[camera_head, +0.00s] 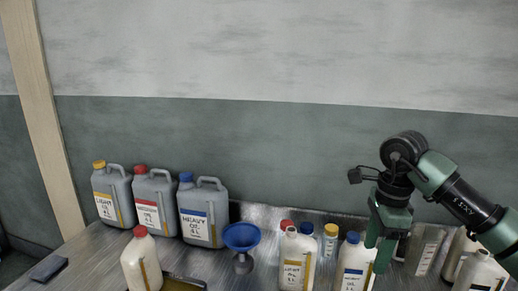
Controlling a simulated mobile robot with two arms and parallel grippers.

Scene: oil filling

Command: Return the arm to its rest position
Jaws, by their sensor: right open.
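My right arm comes in from the right, and its green gripper (378,256) points down at the right part of the bench. The gripper is open. Its fingers overlap the right edge of a white bottle with a blue cap (353,268) in the picture; I cannot tell whether they touch it. I see nothing held between the fingers. My left gripper is not in view.
Three grey oil jugs (154,204) stand at the back left. A blue funnel (241,240) stands mid-bench. A red-capped white bottle (141,262) stands front left, beside a dark tray (180,284). Several bottles (297,262) crowd the right. A wall (300,150) closes the back.

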